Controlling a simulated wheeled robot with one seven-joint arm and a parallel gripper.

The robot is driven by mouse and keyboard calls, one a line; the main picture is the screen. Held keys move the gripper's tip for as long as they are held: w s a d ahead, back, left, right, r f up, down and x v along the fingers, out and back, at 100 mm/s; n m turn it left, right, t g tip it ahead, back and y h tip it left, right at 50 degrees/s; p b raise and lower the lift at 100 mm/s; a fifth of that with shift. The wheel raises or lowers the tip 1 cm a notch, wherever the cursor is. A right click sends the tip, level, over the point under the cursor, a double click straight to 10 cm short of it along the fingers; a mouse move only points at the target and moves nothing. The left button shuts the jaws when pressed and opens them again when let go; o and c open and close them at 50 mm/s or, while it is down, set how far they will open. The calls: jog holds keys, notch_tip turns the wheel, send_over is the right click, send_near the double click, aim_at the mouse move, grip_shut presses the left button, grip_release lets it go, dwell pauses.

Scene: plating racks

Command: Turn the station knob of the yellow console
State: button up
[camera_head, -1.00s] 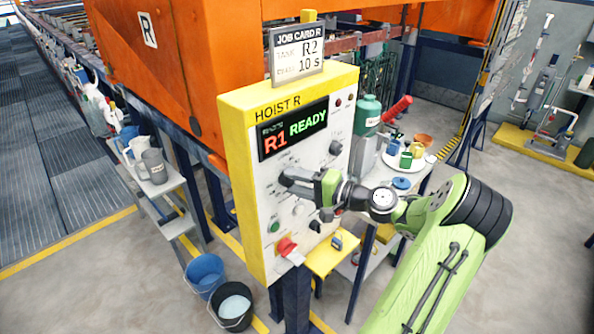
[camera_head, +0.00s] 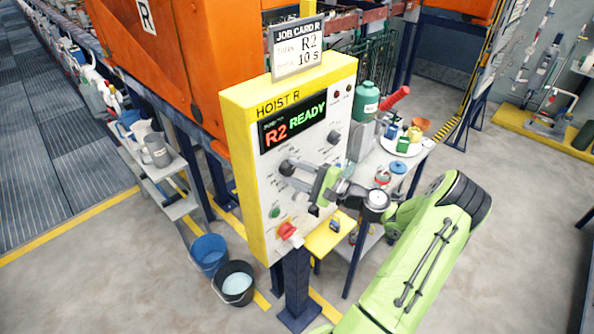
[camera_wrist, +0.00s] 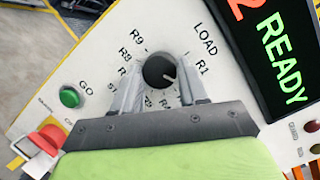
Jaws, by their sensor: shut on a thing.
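The yellow console (camera_head: 237,130), marked HOIST R, stands at the middle of the head view. Its display (camera_head: 292,125) reads R2 READY. In the wrist view the black station knob (camera_wrist: 159,71) sits between my gripper's fingers, with a ring of labels around it including LOAD, R1 and R9. My gripper (camera_wrist: 158,92) is shut on this knob, one finger on each side. In the head view my gripper (camera_head: 290,170) reaches the console face from the right and hides the knob's surroundings. The job card (camera_head: 297,50) on top reads R2 and 10 S.
A green GO button (camera_wrist: 70,97) and a red switch (camera_wrist: 45,137) lie on the panel near my gripper. Another dark knob (camera_head: 333,137) is to the upper right. Buckets (camera_head: 208,254) stand on the floor at lower left. A bench with bottles is behind the console.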

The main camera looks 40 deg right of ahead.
jog(key=shift+f, duration=0.15)
jog(key=o, duration=1.1)
jog(key=shift+c, duration=0.2)
jog(key=b+v, duration=0.2)
jog(key=v, duration=1.3)
jog(key=shift+s, duration=0.45)
